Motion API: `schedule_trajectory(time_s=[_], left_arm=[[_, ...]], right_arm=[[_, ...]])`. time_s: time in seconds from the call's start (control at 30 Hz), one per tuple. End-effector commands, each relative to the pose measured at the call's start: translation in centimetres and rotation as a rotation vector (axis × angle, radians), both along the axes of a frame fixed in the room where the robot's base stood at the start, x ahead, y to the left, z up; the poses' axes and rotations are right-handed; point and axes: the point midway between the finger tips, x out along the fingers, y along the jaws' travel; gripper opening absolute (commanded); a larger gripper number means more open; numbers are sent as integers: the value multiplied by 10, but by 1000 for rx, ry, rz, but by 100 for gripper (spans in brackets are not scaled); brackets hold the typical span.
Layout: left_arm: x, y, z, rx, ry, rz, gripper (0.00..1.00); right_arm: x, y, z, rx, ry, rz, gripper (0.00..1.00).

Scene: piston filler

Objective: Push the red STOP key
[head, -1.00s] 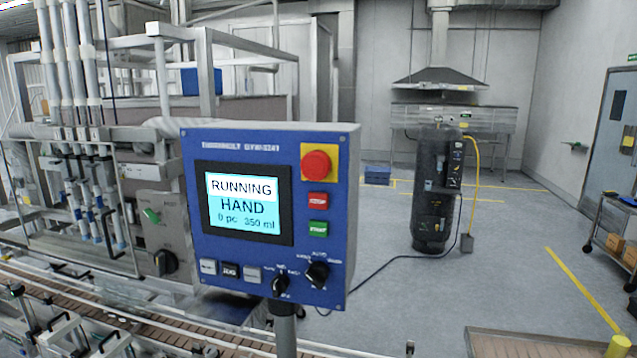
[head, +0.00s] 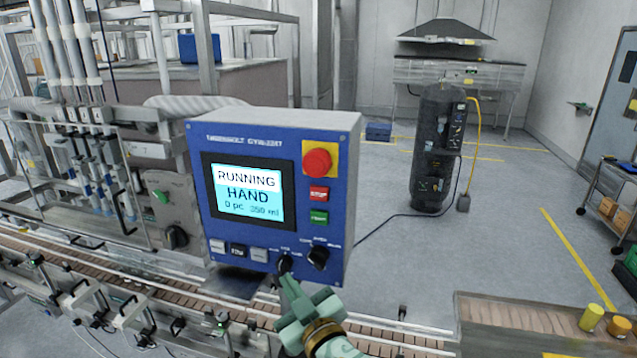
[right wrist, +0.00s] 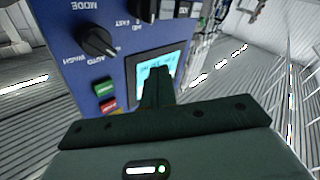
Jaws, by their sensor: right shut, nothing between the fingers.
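The red STOP key (head: 319,193) is on the right side of the blue control panel (head: 230,150), below the big red mushroom button and above the green START key (head: 319,217). In the right wrist view, which shows the panel upside down, the STOP key (right wrist: 108,105) is left of my fingers, partly cut off below by the gripper body. My right gripper (head: 286,277) is shut and empty. In the head view its tip is low at the panel's lower edge, below the STOP key, overlapping the small black knob; I cannot tell whether it touches. My left gripper is not in view.
The red mushroom button (head: 317,162) sits on a yellow plate. Black rotary knobs (head: 318,257) and small push buttons (head: 238,250) line the panel's lower part. The screen (head: 248,192) reads RUNNING, HAND. A conveyor (head: 180,292) runs below. The floor right of the panel is open.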

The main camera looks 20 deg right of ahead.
Motion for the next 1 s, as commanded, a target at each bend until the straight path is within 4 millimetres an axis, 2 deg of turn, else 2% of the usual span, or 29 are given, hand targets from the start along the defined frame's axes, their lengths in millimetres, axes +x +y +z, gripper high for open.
schedule_trajectory(time_s=[0.03,0.1,0.2,0.33,0.53,0.87,1.0], left_arm=[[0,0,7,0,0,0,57],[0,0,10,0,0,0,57],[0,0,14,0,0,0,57],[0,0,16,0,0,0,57],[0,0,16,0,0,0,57],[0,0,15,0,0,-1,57],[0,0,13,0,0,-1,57]], right_arm=[[-3,-2,28,-3,-43,-5,0],[-8,-5,56,-13,-96,-15,0],[-15,-9,90,-27,-159,-28,0],[-24,-13,118,-48,-216,-45,0],[-29,-16,133,-69,-250,-58,0],[-28,-17,133,-70,-251,-58,0],[-21,-21,132,-70,-250,-58,0]])
